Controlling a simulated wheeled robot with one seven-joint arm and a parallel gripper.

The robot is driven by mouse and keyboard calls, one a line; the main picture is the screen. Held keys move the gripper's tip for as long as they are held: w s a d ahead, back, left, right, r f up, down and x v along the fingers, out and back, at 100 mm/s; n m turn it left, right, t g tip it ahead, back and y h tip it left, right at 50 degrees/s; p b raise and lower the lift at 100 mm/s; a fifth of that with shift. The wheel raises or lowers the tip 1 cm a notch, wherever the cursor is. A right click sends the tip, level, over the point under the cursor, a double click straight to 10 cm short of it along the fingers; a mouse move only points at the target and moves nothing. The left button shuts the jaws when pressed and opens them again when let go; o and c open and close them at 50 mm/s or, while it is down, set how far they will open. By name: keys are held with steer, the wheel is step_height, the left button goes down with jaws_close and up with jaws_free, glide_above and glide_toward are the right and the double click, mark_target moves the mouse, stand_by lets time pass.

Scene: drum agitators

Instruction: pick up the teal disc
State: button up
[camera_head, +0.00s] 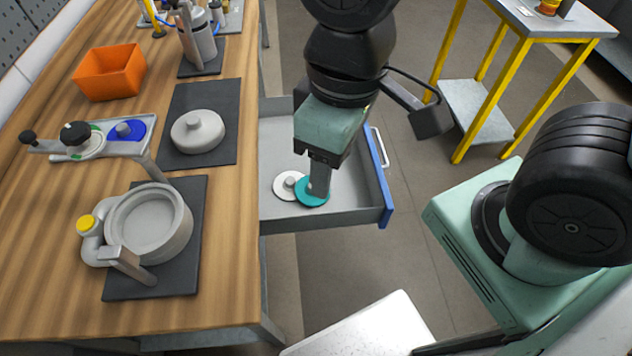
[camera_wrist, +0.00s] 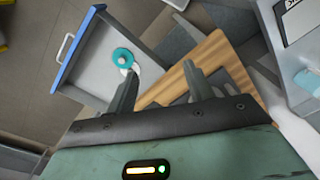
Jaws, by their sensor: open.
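The teal disc (camera_head: 303,194) lies in the open drawer (camera_head: 345,214), partly overlapping a white disc with a grey knob (camera_head: 286,187). The height of the fingertips above the disc cannot be told.
The drawer's blue front (camera_head: 378,177) and side walls stand around the discs. The wooden bench (camera_head: 228,285) adjoins on the left, with a grey drum (camera_head: 152,225), a round lid (camera_head: 198,131), a blue disc (camera_head: 138,130) and an orange bin (camera_head: 110,71). A yellow-legged table (camera_head: 560,22) stands at back right.

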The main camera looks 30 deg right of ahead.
steer(key=w+d+f+n+t+b, duration=0.1)
steer(key=w+d+f+n+b, duration=0.3)
steer(key=w+f+n+b, duration=0.5)
steer(key=w+d+f+n+b, duration=0.4)
steer(key=w+f+n+b, duration=0.2)
steer(key=w+f+n, duration=0.35)
steer(key=shift+m, duration=0.75)
steer(key=f, duration=0.6)
steer(key=w+f, duration=0.1)
steer(key=f, duration=0.5)
steer(key=a+f+b, duration=0.1)
steer(key=f, duration=0.6)
steer(key=shift+w, duration=0.4)
steer(key=shift+r, duration=0.1)
jaws_close()
